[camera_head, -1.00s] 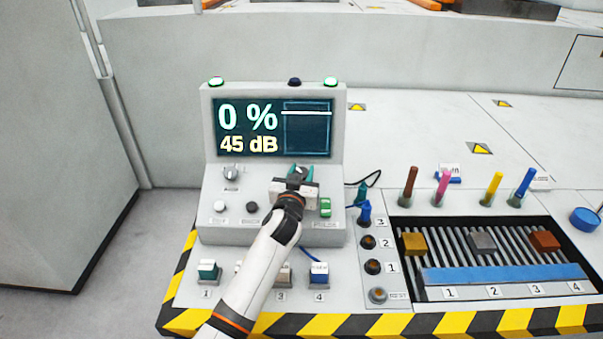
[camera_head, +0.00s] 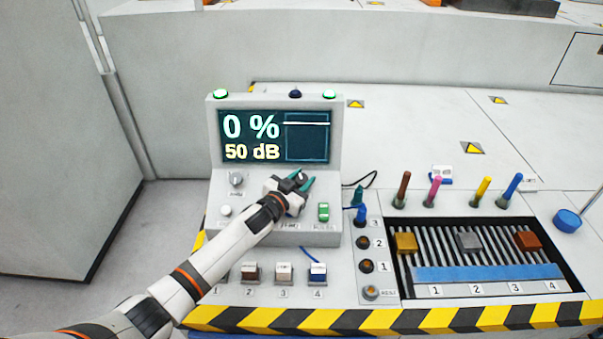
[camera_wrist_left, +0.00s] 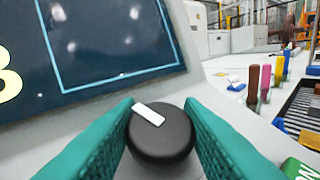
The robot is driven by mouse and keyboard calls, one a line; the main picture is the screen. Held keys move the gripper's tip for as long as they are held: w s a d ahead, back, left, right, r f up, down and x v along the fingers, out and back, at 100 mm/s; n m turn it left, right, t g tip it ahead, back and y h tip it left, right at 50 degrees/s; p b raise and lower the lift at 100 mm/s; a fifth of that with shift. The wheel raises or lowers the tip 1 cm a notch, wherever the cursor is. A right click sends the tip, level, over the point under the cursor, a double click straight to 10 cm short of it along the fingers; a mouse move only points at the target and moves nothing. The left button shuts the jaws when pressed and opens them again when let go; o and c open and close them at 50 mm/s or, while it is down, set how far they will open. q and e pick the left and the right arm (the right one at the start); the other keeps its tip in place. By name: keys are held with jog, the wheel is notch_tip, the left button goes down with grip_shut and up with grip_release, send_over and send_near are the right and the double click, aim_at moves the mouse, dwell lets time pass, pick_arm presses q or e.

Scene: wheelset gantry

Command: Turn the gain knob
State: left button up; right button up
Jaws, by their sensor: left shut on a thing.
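The gain knob (camera_wrist_left: 160,138) is a dark round knob with a white marker bar, seen close in the left wrist view. My left gripper (camera_head: 301,181) has its teal fingers shut around the knob, one on each side. In the head view the gripper largely hides the knob on the sloped console face. The console screen (camera_head: 275,136) reads "0 %" and "50 dB", with a light line near the top of its graph box. In the wrist view the knob's marker bar lies tilted, pointing toward the upper left. My right gripper is not in view.
On the console are another knob (camera_head: 236,180) at left, a white button (camera_head: 225,211) and a green switch (camera_head: 323,212). Right are sockets with a blue plug (camera_head: 360,215), a slotted tray (camera_head: 487,285) with several blocks, and several upright coloured pegs.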

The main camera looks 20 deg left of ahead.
pick_arm(q)
jog(key=shift+d+r, duration=0.1)
jog(key=o, duration=0.9)
jog(key=shift+s+a, duration=0.25)
jog(key=shift+s, duration=0.35)
jog(key=v, duration=1)
jog(key=shift+s+b, duration=0.3)
jog(key=shift+s, duration=0.05)
